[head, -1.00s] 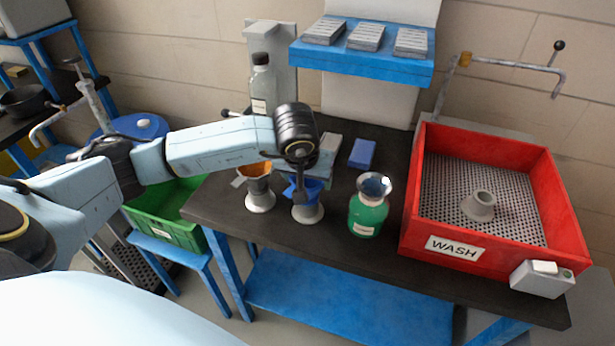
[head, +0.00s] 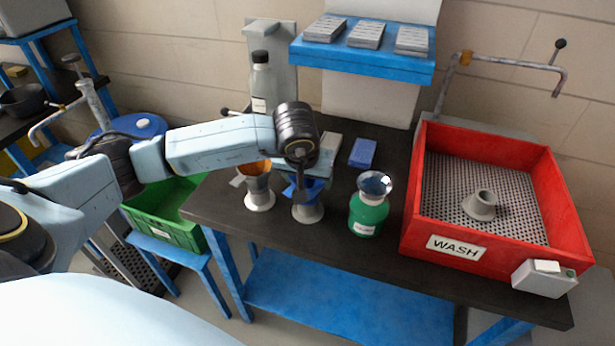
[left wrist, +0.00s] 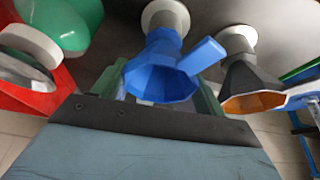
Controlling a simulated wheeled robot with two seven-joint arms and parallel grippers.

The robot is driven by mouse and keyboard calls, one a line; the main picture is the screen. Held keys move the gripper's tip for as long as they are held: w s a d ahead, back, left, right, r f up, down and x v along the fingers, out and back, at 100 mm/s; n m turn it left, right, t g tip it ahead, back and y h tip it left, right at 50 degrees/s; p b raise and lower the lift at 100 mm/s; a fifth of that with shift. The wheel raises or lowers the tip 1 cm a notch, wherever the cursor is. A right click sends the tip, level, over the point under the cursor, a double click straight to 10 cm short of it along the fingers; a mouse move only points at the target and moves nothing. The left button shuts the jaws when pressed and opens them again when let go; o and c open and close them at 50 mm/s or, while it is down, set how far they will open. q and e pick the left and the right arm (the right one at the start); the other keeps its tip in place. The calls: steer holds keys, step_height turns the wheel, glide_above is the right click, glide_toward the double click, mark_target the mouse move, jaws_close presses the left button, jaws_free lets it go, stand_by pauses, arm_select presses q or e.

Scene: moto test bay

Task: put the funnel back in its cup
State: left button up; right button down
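The blue funnel (head: 313,187) stands at a grey-white cup (head: 308,213) near the bench's front edge. In the left wrist view the funnel (left wrist: 155,75) has its narrow end toward the cup (left wrist: 165,15) and its tab sticks out to the right. My left gripper (head: 303,192) is over it from above. In the left wrist view its green fingers (left wrist: 160,88) stand wide apart, one on each side of the funnel; their tips are partly hidden behind it. I cannot tell whether they touch it. My right gripper is in neither view.
A grey funnel with an orange inside (head: 257,180) stands close on the left in its own cup (head: 260,201). A green bottle with a metal funnel (head: 368,214) stands to the right. The red WASH tray (head: 412,215) holds a grey cone-shaped piece (head: 481,206). A blue block (head: 362,153) lies behind.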

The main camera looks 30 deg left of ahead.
arm_select(q)
steer(key=o, duration=0.5)
